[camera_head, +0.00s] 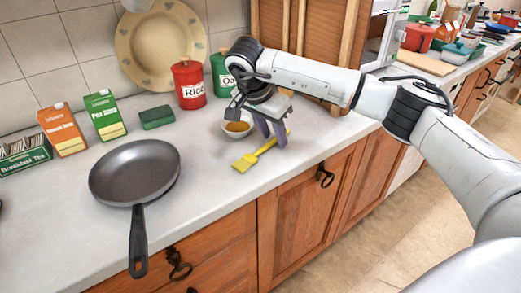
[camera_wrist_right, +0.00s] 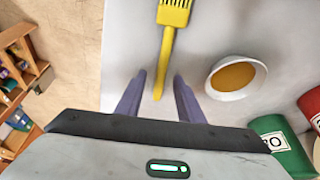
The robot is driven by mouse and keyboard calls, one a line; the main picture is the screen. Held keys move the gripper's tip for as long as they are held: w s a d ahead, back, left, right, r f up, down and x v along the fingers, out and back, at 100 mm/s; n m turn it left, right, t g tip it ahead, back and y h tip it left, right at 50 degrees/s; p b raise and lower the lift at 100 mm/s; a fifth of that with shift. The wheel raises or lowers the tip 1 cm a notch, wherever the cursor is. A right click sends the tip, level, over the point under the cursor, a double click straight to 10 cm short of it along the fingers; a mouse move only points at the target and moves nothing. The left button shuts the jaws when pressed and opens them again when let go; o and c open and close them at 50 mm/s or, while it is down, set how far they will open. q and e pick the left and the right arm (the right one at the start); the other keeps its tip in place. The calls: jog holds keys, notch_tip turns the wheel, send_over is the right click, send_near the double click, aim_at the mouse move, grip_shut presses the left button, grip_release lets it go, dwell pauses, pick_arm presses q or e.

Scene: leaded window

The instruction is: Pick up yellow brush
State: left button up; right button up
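A yellow brush (camera_head: 246,162) lies on the white counter near its front edge, bristle head to the left and handle to the right. My right gripper (camera_head: 273,139) is over the handle, fingers pointing down. In the right wrist view the brush (camera_wrist_right: 173,14) has its handle end between the two spread purple fingers of my right gripper (camera_wrist_right: 160,76). Gaps show on both sides of the handle, so the gripper is open. Whether the fingertips are level with the handle or above it, I cannot tell. My left gripper is not in view.
A white bowl with amber contents (camera_head: 237,127) stands close to the gripper, also in the wrist view (camera_wrist_right: 235,77). A red Rice tin (camera_head: 189,86) and a green tin (camera_head: 221,73) stand behind. A dark pan (camera_head: 134,172) sits left. Counter between pan and brush is clear.

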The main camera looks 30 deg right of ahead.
grip_shut()
